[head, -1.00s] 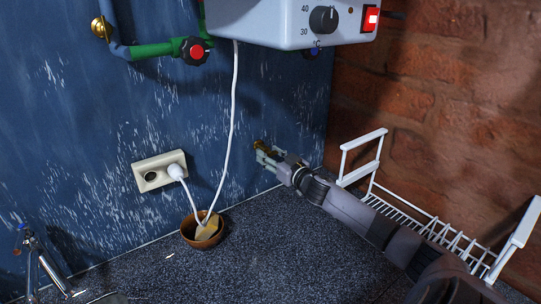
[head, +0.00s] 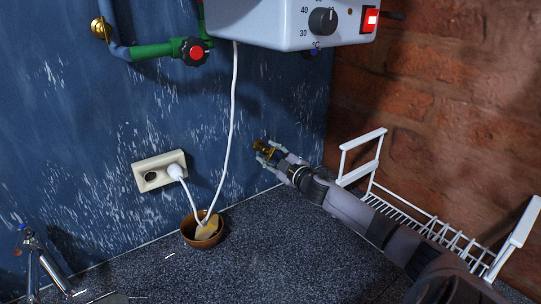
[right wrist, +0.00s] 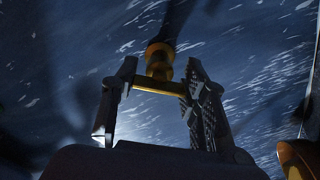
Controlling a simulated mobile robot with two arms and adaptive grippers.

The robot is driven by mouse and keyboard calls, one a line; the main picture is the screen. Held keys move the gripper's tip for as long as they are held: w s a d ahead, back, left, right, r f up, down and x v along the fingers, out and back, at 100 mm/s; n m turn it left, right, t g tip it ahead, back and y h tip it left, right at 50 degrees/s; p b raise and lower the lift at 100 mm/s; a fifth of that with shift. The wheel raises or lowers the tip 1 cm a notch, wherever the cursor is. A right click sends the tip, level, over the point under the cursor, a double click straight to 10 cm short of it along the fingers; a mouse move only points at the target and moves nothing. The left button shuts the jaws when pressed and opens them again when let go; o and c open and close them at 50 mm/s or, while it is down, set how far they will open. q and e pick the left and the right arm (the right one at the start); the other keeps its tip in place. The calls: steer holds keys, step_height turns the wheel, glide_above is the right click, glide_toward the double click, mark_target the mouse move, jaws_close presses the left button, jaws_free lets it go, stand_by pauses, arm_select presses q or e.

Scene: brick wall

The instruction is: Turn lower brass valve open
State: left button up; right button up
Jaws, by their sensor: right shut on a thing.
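The lower brass valve (head: 261,149) is on the blue wall, left of the corner with the bricks. My right gripper (head: 267,153) reaches it from the lower right. In the right wrist view the round brass valve body (right wrist: 159,58) stands just beyond the fingertips, and its crosswise handle (right wrist: 158,86) lies between the two fingers of the right gripper (right wrist: 158,92). The fingers are closed onto the handle's ends.
A white wire rack (head: 420,222) stands beside my right arm by the brick wall. A heater box (head: 275,22) hangs above, with a white cable (head: 234,120). A brown bowl (head: 188,232) and socket (head: 150,172) are left. An upper red-knobbed valve (head: 195,52) is on the green pipe.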

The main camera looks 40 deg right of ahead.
steer(key=n, duration=0.3)
steer(key=shift+n, duration=0.4)
steer(key=shift+n+b, duration=0.45)
steer(key=shift+n, duration=1.45)
steer(key=o, duration=1.2)
steer(key=shift+c, duration=0.2)
steer(key=s+a, duration=0.1)
steer(key=s, duration=1.1)
steer(key=shift+a, duration=0.15)
